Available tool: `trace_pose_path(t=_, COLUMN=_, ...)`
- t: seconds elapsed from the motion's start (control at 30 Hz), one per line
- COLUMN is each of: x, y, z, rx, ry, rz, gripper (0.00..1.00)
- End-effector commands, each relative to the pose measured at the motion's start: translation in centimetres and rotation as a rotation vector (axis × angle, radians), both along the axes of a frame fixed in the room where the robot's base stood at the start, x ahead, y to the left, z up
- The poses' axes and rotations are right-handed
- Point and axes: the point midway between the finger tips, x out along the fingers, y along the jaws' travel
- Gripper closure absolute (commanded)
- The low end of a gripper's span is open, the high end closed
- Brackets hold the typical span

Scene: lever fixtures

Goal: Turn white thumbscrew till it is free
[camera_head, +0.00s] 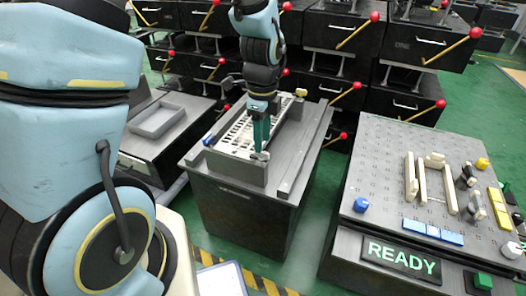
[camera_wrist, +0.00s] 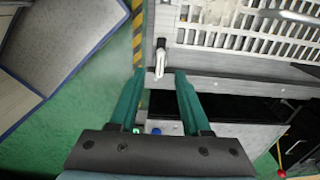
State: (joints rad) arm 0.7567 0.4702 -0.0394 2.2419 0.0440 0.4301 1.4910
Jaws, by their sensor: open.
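The white thumbscrew (camera_wrist: 160,62) shows in the wrist view as a small pale upright piece with a dark end, at the edge of the grey slotted fixture (camera_wrist: 215,62). My gripper (camera_wrist: 160,73) is open, with its two green fingertips on either side of the thumbscrew's near end. A gap shows on both sides, and I see no contact. In the head view my gripper (camera_head: 260,148) points down over the front block of the fixture. The thumbscrew there (camera_head: 260,156) is small and partly hidden by the fingers.
A grey tray (camera_head: 157,121) lies to the left. A panel with a READY sign (camera_head: 401,258) stands to the right. Red-tipped levers (camera_head: 357,86) line the racks behind. Green floor lies between.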

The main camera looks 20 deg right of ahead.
Motion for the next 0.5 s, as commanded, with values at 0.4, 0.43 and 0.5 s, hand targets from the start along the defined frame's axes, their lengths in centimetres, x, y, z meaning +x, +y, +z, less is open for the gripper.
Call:
trace_pose_path(t=0.4, x=0.0, y=0.1, z=-4.1, rx=0.001, ry=-0.001, rz=0.001, gripper=0.53)
trace_pose_path(t=0.43, x=0.0, y=0.1, z=-4.1, rx=0.001, ry=-0.001, rz=0.001, gripper=0.53)
trace_pose_path(t=0.5, x=0.0, y=0.1, z=-4.2, rx=0.000, ry=-0.001, rz=0.001, gripper=0.53)
